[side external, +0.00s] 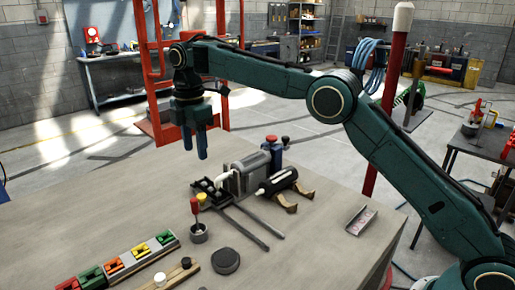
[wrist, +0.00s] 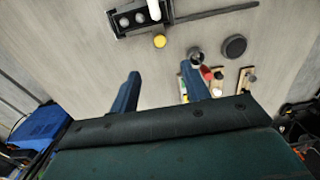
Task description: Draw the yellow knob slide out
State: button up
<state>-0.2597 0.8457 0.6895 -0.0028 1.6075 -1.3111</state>
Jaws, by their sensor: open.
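The yellow knob (side external: 201,196) is a small round knob at the near edge of the black block (side external: 209,188) on the table. In the wrist view the yellow knob (wrist: 159,41) shows just below the dark frame (wrist: 135,20), beyond my fingertips. The slide behind the knob cannot be made out. My gripper (side external: 195,152) points down, with its two blue fingers apart and nothing between them. It hangs above the table, clear of the knob. In the wrist view my gripper (wrist: 160,72) shows its fingers either side of bare tabletop.
A metal cup (side external: 198,234) with a red-handled tool (side external: 194,206) stands close to the knob. A dark disc (side external: 226,261), a row of coloured blocks (side external: 114,265), a grey cylinder (side external: 247,172) and two rails (side external: 245,228) are nearby. The table's left part is bare.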

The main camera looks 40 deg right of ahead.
aim_at(201, 195)
jog(key=shift+f, duration=0.1)
jog(key=shift+f, duration=6.8)
grip_shut()
